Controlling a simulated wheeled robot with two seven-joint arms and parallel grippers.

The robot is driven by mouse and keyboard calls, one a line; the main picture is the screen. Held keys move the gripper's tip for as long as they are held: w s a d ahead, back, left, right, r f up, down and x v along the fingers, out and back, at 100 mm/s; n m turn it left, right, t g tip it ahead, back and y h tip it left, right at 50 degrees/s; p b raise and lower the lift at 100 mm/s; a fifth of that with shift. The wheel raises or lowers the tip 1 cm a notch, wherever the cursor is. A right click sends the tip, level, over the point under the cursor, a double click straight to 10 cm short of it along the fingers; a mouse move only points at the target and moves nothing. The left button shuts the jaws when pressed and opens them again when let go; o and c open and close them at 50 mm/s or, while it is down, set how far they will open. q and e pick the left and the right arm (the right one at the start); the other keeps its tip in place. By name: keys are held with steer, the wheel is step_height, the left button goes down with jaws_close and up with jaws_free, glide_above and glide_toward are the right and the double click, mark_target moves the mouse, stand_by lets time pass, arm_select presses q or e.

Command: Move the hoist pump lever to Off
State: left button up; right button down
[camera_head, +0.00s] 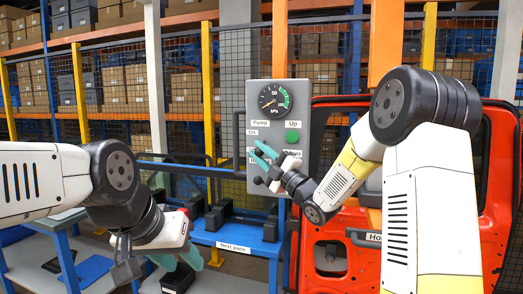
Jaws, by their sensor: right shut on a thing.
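The grey hoist control panel (310,145) stands upright in the middle of the head view. It has Pump and On labels on its left side; another label below On is mostly hidden. My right gripper (263,154) has teal fingers and reaches the panel's left half, below the On label. It is shut on the pump lever, which the fingers and wrist mostly hide, so its exact angle cannot be told. My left gripper (181,261) hangs at the lower left, away from the panel, with its teal fingers apart and nothing seen between them.
A pressure gauge (274,98) and a green Up button (292,136) are on the panel. A red door (335,235) stands to the right. A blue bench (235,242) with a "Next pane" label lies below the panel. Mesh fencing and box shelves stand behind.

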steer(key=shift+w+f+n+y, duration=0.1)
steer(key=shift+f+n+y, duration=0.1)
steer(key=shift+n+y, duration=0.35)
steer(key=c, duration=1.2)
jaws_free()
steer(key=shift+d, duration=0.1)
steer(key=v, duration=0.7)
steer(key=shift+s+d, duration=0.25)
steer(key=shift+f, duration=0.1)
